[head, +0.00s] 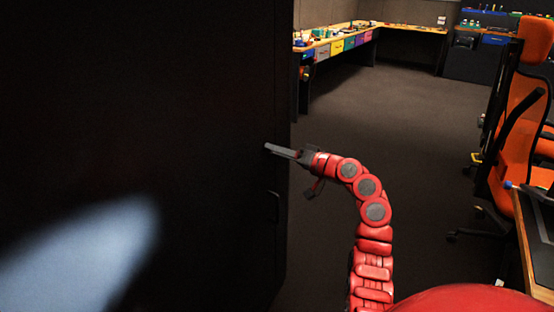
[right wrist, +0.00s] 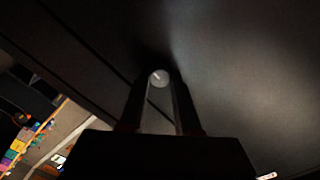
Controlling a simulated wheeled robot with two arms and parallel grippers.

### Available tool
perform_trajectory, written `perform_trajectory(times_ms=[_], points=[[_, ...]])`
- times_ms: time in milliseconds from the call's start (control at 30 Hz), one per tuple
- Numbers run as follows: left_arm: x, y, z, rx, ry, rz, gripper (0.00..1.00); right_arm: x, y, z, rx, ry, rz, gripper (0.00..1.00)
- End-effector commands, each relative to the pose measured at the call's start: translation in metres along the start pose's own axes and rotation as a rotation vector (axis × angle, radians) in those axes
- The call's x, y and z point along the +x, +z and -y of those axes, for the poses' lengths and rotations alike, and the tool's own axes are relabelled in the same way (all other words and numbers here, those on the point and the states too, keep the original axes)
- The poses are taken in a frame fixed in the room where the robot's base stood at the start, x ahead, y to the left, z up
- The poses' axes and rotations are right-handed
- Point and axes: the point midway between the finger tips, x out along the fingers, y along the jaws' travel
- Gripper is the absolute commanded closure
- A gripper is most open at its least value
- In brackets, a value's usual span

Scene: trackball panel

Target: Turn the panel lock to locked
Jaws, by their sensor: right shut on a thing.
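The panel (head: 215,120) is a large black upright surface filling the left of the head view. In the right wrist view, the panel lock (right wrist: 159,78) is a small round light-grey disc with a short line across it, set in the dark panel surface (right wrist: 235,75). My right gripper (head: 268,148) reaches the panel's right part from the right. In the right wrist view its two fingers (right wrist: 160,85) are on either side of the lock, shut on it. The line on the lock looks slightly tilted in the picture. My left gripper is not in view.
A dark recessed handle (head: 274,207) is on the panel below my right gripper. An orange chair (head: 518,150) and a desk edge (head: 530,250) stand at the right. A long workbench (head: 345,42) with coloured drawers runs along the back. The carpet between is clear.

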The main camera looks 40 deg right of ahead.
Motion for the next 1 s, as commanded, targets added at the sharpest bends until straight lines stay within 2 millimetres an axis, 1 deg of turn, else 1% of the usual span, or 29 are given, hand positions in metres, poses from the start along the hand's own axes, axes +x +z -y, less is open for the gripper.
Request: perform_trajectory(times_ms=[33, 100, 533, 567, 700, 733, 1000], points=[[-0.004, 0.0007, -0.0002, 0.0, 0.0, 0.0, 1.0, 0.0002, 0.0026, -0.0023, -0.007, 0.001, 0.003, 1.0], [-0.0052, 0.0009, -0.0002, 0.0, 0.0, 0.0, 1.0, 0.0002, 0.0022, -0.0019, -0.016, 0.001, 0.003, 1.0], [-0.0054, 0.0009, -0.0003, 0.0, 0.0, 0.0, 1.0, 0.0003, 0.0013, -0.0009, -0.025, 0.001, 0.003, 1.0], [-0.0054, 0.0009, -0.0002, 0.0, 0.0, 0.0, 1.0, 0.0002, 0.0013, -0.0009, -0.025, 0.002, 0.003, 0.67], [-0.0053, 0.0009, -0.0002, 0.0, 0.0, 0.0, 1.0, 0.0002, 0.0009, -0.0007, -0.025, 0.001, 0.002, 0.42], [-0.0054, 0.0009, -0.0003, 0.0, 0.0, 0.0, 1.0, 0.0002, 0.0008, -0.0005, -0.025, 0.001, 0.002, 0.39], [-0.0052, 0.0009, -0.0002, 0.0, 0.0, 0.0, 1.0, -0.0004, 0.0003, -0.0003, -0.025, 0.001, 0.001, 0.39]])
